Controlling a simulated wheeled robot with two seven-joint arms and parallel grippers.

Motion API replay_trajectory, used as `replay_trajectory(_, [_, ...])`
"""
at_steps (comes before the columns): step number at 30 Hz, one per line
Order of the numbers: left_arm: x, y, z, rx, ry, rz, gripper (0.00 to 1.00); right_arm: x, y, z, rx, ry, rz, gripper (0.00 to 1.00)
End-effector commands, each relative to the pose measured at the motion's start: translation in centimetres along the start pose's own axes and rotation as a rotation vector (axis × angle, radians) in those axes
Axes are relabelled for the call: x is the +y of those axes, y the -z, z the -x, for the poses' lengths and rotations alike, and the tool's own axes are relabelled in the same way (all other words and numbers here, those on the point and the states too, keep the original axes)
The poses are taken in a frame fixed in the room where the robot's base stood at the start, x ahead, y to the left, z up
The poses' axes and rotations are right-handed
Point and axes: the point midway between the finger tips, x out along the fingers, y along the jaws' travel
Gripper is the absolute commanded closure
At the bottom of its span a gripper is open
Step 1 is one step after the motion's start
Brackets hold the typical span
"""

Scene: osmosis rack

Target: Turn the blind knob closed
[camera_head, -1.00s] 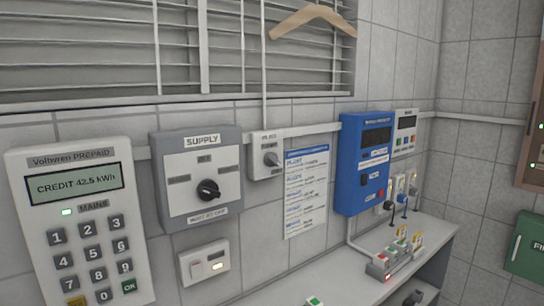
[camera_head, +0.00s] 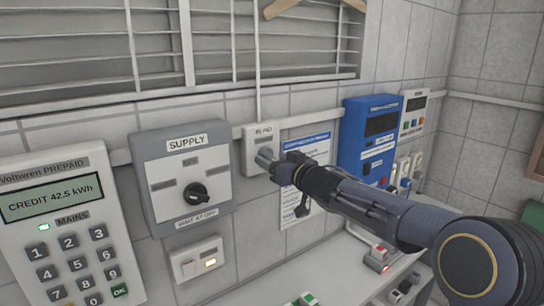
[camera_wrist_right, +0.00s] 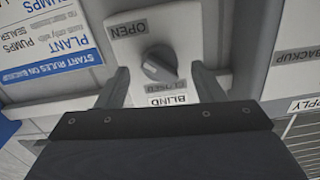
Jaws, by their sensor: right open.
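The blind control box (camera_head: 252,137) is a small white box on the tiled wall, right of the SUPPLY panel. In the right wrist view its grey round knob (camera_wrist_right: 159,62) shows between an OPEN label and a CLOSED label, with BLIND printed beyond. I cannot tell for sure which label the knob points to. My right gripper (camera_head: 267,158) is at the box and covers the knob in the head view. In the wrist view its two fingers (camera_wrist_right: 161,72) are apart, one on each side of the knob; contact is not clear. The slatted blind (camera_head: 100,45) hangs above. My left gripper is out of view.
The SUPPLY panel (camera_head: 158,178) with a black rotary switch is left of the box, and the prepaid meter (camera_head: 20,245) farther left. A notice sheet (camera_head: 318,145) and a blue unit (camera_head: 352,135) are to the right. A counter (camera_head: 335,270) runs below.

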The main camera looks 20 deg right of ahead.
Motion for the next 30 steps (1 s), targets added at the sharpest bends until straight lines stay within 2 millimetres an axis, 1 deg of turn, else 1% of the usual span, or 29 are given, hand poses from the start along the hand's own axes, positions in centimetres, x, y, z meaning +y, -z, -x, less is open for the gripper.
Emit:
replay_trajectory(1, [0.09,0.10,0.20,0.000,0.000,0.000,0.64,-0.04,0.04,-0.60,-0.001,0.000,0.000,0.38])
replay_trajectory(5, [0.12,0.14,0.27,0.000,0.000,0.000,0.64,-0.04,0.01,-1.30,-0.001,0.000,0.000,0.38])
replay_trajectory(12, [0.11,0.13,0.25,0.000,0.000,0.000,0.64,-0.02,0.00,-1.39,0.000,-0.001,-0.001,0.38])
replay_trajectory(13, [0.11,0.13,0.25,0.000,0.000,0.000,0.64,-0.02,0.00,-1.39,0.000,-0.001,-0.001,0.40])
replay_trajectory(23, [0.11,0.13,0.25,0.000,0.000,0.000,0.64,-0.01,0.00,-1.36,0.000,-0.001,-0.001,0.83])
replay_trajectory(30, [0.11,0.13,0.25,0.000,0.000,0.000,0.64,0.01,-0.01,-1.35,0.000,-0.001,0.018,0.83])
